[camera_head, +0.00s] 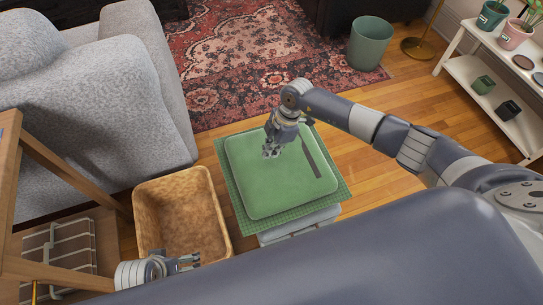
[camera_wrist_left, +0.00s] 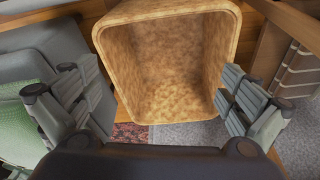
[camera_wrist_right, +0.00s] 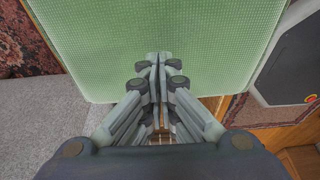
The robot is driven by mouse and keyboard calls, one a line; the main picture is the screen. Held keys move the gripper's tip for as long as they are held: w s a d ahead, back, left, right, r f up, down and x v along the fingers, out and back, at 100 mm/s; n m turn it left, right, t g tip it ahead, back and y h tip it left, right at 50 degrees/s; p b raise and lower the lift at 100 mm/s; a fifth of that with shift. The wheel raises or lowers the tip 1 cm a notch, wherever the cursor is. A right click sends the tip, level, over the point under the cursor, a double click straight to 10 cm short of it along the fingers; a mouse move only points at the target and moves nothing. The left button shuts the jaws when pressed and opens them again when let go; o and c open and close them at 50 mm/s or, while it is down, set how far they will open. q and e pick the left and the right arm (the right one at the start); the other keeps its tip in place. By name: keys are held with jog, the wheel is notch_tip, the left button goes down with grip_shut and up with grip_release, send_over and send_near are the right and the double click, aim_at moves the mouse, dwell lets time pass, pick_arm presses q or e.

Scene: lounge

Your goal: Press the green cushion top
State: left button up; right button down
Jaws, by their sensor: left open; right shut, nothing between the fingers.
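The green cushion (camera_head: 290,180) is a square pad lying flat on top of a stack with a green checked cloth (camera_head: 233,203) and pale layers below. My right gripper (camera_head: 271,153) is shut and empty over the upper middle of the cushion. In the right wrist view the closed fingertips (camera_wrist_right: 159,58) point at the green surface (camera_wrist_right: 110,40); I cannot tell whether they touch it.
The tan basket (camera_head: 142,215) stands empty left of the cushion stack. A grey sofa (camera_head: 110,90) is behind it, and a wooden frame (camera_head: 70,175) stands at the left edge. A green bin (camera_head: 369,45) and white shelf (camera_head: 480,85) are at the right. Wood floor shows around the stack.

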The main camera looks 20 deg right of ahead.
aim_at(272, 161)
pick_arm(q)
jog(key=shift+r+b, duration=0.35)
jog(key=shift+r, duration=1.4)
pick_arm(e)
jog(key=shift+f, duration=1.45)
jog(key=shift+f, duration=0.15)
pick_arm(q)
jog(key=shift+b+v, duration=0.6)
jog(key=shift+v, duration=1.6)
pick_arm(e)
jog(key=shift+s+f, duration=0.1)
jog(key=shift+f, duration=1.55)
pick_arm(q)
jog(key=shift+w+a, duration=0.1)
pick_arm(e)
jog(key=shift+r, duration=0.1)
